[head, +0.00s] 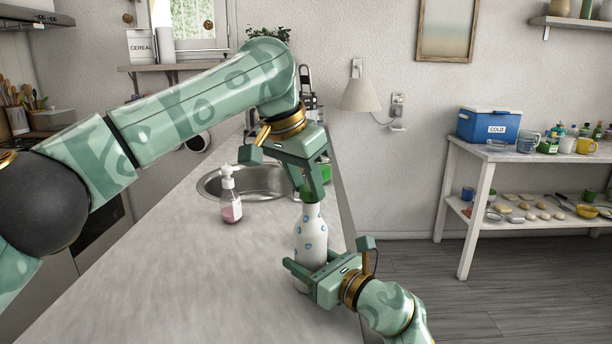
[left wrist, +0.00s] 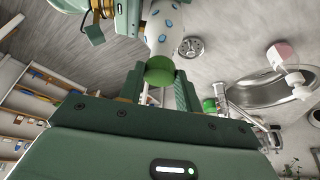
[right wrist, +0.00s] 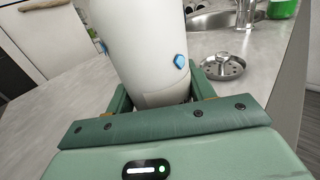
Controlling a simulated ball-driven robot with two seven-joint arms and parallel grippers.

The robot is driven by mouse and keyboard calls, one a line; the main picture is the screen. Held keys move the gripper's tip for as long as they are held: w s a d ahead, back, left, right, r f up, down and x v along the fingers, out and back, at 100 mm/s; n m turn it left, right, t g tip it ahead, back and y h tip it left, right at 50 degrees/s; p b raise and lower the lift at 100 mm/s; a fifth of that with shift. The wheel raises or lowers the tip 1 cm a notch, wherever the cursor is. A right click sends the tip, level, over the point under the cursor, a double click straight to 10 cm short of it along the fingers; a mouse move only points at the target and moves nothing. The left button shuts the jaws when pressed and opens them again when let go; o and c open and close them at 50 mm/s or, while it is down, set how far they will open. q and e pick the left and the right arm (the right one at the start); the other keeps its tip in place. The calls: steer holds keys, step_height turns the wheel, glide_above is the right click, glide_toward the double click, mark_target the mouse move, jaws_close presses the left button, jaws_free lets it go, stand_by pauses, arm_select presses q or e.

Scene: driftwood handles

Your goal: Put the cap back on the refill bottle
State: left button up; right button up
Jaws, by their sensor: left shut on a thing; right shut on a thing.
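The white refill bottle (head: 311,232) with blue spots stands upright near the counter's right edge. My right gripper (head: 308,272) is shut on its lower body; the bottle fills the jaws in the right wrist view (right wrist: 140,45). My left gripper (head: 311,190) points down above the bottle and is shut on the green cap (head: 307,194). In the left wrist view the cap (left wrist: 160,71) sits between the fingertips, at the mouth of the bottle (left wrist: 165,28). The cap hides the mouth, so I cannot tell whether it is seated or just above.
A soap pump bottle (head: 230,203) stands left of the refill bottle, before the sink (head: 210,185). A metal strainer (right wrist: 223,66) lies on the counter near the bottle. A green object (left wrist: 209,106) is by the sink. The counter's front left (head: 190,280) is clear.

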arm_select(q)
steer(key=shift+f, duration=0.35)
steer(key=shift+f, duration=0.5)
stand_by(0.3)
arm_select(e)
jaws_close()
arm_select(q)
steer(key=m, duration=0.1)
steer(key=m+g, duration=0.1)
steer(key=m, duration=0.1)
steer(key=m+h, duration=0.1)
steer(key=m, duration=0.1)
steer(key=shift+w+a+g, duration=0.1)
steer(key=shift+w+g, duration=0.25)
steer(key=shift+g, duration=0.05)
steer(key=shift+m, duration=0.7)
steer(key=o, duration=1.5)
steer(key=shift+a, duration=0.1)
steer(key=w+v, duration=0.1)
steer(key=v, duration=0.6)
steer(key=shift+s+r, duration=0.15)
steer(key=shift+s, duration=0.25)
